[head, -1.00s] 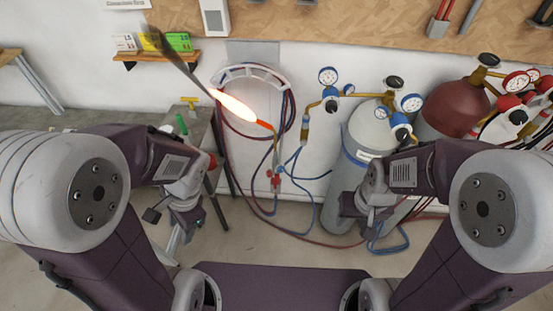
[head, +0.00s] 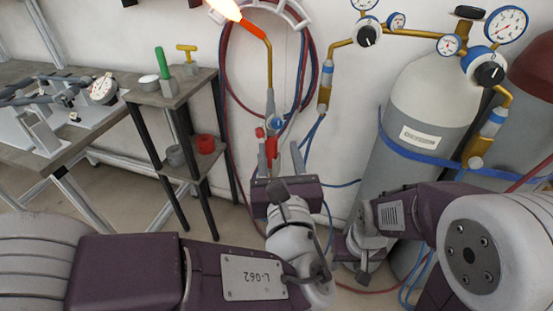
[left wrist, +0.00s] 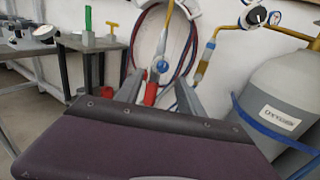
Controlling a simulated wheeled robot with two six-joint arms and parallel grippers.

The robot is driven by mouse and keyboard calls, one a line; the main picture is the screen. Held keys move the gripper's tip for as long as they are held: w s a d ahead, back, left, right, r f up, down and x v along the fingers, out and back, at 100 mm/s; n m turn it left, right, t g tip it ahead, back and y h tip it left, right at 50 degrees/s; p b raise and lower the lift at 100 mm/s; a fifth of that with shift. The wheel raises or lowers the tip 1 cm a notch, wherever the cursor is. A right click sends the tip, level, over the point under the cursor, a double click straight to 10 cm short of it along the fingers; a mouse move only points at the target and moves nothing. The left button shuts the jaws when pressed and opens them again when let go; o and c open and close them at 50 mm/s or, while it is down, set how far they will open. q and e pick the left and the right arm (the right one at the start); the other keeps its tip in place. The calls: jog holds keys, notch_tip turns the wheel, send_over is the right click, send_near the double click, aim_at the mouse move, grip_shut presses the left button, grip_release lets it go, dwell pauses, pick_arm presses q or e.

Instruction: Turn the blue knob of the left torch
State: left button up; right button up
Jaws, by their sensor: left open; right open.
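The lit torch (head: 269,75) hangs upright at the wall, with an orange-hot tip and a flame at the top edge of the head view. Its blue knob (head: 277,123) sits low on the body, beside a red knob (head: 259,132). The blue knob also shows in the left wrist view (left wrist: 162,67). My left gripper (head: 279,152) is open, its fingers pointing up at the torch just below the blue knob. In the left wrist view, the fingers (left wrist: 160,86) stand either side of the torch's lower part; contact cannot be told. My right gripper (head: 358,262) is open and empty, low before the grey cylinder.
A grey gas cylinder (head: 432,95) with gauges and a blue strap stands right of the torch. Red and blue hoses (head: 225,75) loop on the wall behind it. A small shelf table (head: 172,92) with a green-handled and a yellow-handled tool stands at the left.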

aim_at(277, 125)
pick_arm(q)
jog(key=w+b, duration=0.1)
jog(key=w, duration=0.7)
jog(key=shift+w+f+b, duration=0.2)
jog(key=shift+w+b, duration=0.2)
pick_arm(e)
notch_tip(277, 125, down, 2)
jog(key=shift+f, duration=0.2)
pick_arm(q)
grip_shut()
